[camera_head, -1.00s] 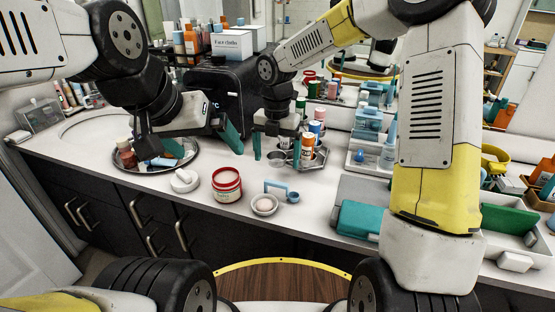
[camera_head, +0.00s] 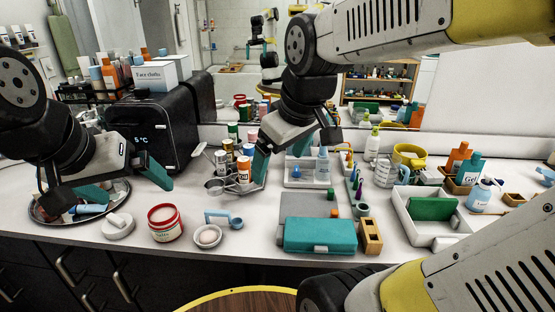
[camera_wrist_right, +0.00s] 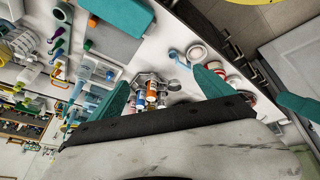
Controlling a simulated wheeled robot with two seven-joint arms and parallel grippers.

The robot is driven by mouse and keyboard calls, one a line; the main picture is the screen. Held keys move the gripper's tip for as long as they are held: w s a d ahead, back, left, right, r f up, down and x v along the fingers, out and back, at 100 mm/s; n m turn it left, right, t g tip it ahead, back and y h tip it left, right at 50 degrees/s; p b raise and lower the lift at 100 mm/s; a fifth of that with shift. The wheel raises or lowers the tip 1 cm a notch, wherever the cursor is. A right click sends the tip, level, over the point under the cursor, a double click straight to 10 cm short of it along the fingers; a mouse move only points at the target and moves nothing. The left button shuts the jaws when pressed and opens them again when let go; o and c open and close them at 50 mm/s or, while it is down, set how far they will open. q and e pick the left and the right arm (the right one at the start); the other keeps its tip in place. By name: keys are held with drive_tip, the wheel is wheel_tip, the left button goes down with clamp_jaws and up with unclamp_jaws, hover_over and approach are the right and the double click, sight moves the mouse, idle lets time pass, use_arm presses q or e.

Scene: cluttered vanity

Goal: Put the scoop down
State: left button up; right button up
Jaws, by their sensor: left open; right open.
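The light-blue scoop (camera_head: 225,218) lies on the white counter just behind a small white bowl (camera_head: 207,236) with a pale ball in it. Its square handle points left and its round cup is at the right. It also shows in the right wrist view (camera_wrist_right: 176,56). My right gripper (camera_head: 288,160) is open and empty above the counter, behind and right of the scoop, not touching it. Canisters show between its fingers in the right wrist view (camera_wrist_right: 158,92). My left gripper (camera_head: 124,184) is open and empty over the round tray at the left.
The round metal tray (camera_head: 38,214) holds small items. A red-rimmed jar (camera_head: 165,224) and a white mortar (camera_head: 118,227) stand left of the bowl. A canister caddy (camera_head: 256,184) stands behind the scoop. A teal case (camera_head: 320,235) lies to the right. Bare counter lies in front of the caddy.

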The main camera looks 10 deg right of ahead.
drive_tip(key=s+m, duration=0.1)
drive_tip(key=m, duration=0.1)
drive_tip(key=s+d+m+t+y, duration=0.1)
drive_tip(key=s+m, duration=0.1)
drive_tip(key=m, duration=0.1)
drive_tip(key=shift+s+r+m, duration=0.15)
drive_tip(key=shift+s+m, duration=0.15)
